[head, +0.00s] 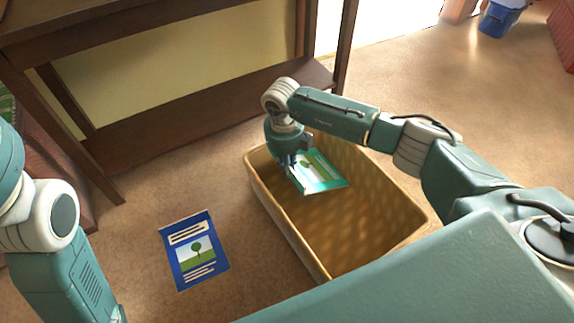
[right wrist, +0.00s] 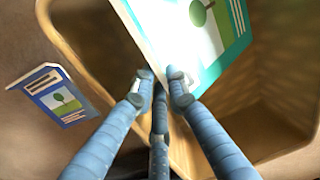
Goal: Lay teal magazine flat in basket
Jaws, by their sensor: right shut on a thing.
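The teal magazine (head: 322,177) is held over the inside of the tan basket (head: 292,235), near its far left end. My right gripper (head: 293,166) is shut on one edge of it. In the right wrist view, the fingertips of my right gripper (right wrist: 161,88) pinch the edge of the teal magazine (right wrist: 222,68), which looks tilted and has a bright glare. The basket's rim (right wrist: 92,75) passes beneath. I cannot tell whether the magazine touches the basket's floor. My left arm shows at the left of the head view, but its gripper is out of sight.
A blue magazine (head: 196,250) lies on the carpet left of the basket; it also shows in the right wrist view (right wrist: 60,97). A dark wooden shelf unit (head: 200,118) stands behind. A blue bin (head: 500,20) is far off at top right. Carpet right of the basket is clear.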

